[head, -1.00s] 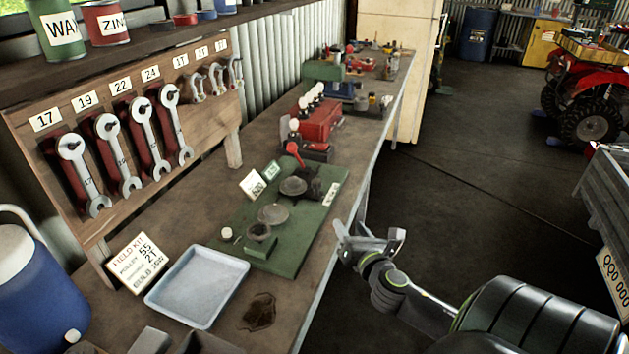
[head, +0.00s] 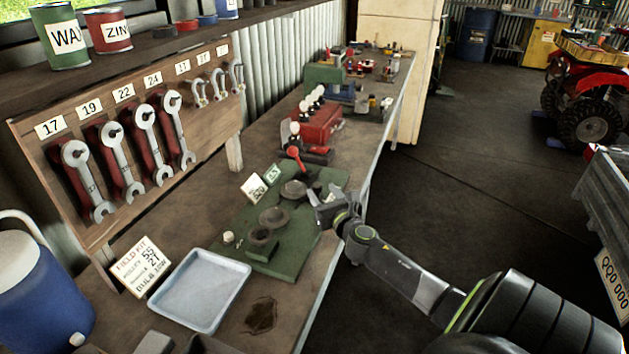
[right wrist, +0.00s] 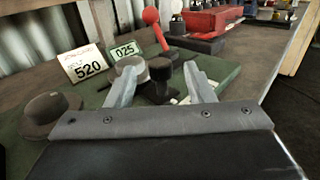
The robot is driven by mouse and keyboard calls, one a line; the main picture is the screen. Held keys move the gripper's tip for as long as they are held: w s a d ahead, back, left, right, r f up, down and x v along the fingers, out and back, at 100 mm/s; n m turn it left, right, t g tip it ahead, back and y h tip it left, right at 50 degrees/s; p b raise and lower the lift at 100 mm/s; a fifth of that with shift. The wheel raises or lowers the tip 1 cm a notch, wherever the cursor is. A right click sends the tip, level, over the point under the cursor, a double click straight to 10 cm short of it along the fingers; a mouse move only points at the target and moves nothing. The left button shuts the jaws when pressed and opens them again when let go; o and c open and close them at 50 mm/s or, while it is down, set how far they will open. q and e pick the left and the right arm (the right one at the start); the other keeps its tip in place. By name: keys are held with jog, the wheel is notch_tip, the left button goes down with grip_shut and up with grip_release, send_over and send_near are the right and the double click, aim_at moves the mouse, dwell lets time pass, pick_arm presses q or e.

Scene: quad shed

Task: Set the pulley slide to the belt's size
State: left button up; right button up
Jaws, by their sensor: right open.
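A green board (head: 283,262) on the bench carries the pulley rig. Two round grey pulleys stand on it, a far one (head: 293,190) and a near one (head: 273,217). A dark knob (right wrist: 160,70) stands beside the far pulley (right wrist: 130,66) in the right wrist view. A white card (right wrist: 88,63) reads "BELT 520"; a green display (right wrist: 125,50) seems to read 0.25. A red-knobbed lever (right wrist: 152,18) stands behind. My right gripper (right wrist: 158,72) is open, its fingers reaching towards the dark knob, which shows between them; contact cannot be told. My left gripper is not in view.
A pale blue tray (head: 240,290) and a "FIELD KIT" card (head: 140,266) lie nearer. Numbered wrenches hang on a wooden rack (head: 215,125) at the left. A red box (head: 318,125) stands farther along the bench. The floor right of the bench is open.

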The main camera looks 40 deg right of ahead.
aim_at(314, 181)
jog(key=shift+x, duration=3.1)
grip_shut()
